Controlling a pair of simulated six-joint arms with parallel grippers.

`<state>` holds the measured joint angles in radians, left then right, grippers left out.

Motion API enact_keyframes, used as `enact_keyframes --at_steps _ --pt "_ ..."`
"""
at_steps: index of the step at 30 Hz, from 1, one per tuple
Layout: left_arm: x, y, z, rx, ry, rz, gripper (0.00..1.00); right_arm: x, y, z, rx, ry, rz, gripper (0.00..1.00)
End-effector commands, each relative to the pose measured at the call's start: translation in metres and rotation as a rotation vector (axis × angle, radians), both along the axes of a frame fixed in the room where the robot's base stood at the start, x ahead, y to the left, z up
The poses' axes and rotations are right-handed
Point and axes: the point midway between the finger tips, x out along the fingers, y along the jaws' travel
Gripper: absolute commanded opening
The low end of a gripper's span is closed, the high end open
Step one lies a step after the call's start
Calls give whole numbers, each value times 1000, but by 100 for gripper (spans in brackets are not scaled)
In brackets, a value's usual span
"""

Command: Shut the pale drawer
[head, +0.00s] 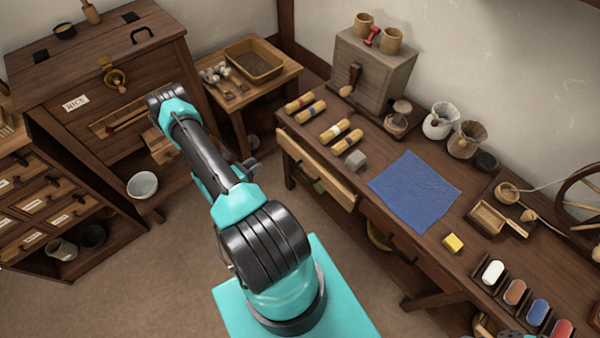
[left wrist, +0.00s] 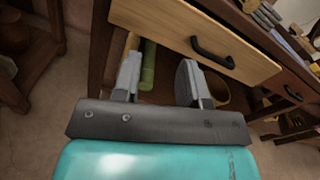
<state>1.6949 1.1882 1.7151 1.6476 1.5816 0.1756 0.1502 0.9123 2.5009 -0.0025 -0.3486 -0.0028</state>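The pale drawer (head: 330,180) is at the left end of the long dark table; its front stands out from the table edge, so it is partly open. In the left wrist view the pale drawer (left wrist: 165,30) shows its plain wooden front with a black bar handle (left wrist: 212,52). My left gripper (left wrist: 158,78) is open, with two grey fingers apart and nothing between them. It is in front of the drawer, below the handle, and I see no clear contact. In the head view my left gripper (head: 250,168) is mostly hidden behind my arm.
The long table (head: 395,145) carries rolls, a grey block, a blue cloth (head: 415,190) and a mill box (head: 370,75). A green roll (left wrist: 148,65) lies beneath the drawer. A second, dark drawer (head: 395,240) is to the right. The floor in front is open.

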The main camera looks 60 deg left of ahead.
Motion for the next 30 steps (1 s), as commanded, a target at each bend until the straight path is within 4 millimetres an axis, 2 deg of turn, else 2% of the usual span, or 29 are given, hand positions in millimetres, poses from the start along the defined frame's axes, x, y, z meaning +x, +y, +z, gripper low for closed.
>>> enact_keyframes --at_steps 1,9,12,15,19,30 --pt "-2 -16 -3 -111 -4 10 39 0 0 0 0 0 0 43" --pt "-5 -103 -6 -816 -53 84 39 0 0 0 0 0 0 43" --pt "-5 -130 -2 -1042 -72 113 39 0 0 0 0 0 0 43" --pt "-4 -148 1 -1197 -88 135 39 0 0 0 0 0 0 43" --pt "-4 -158 4 -1287 -96 147 39 0 0 0 0 0 0 43" --pt "-2 -157 4 -1290 -96 147 39 0 0 0 0 0 0 43"
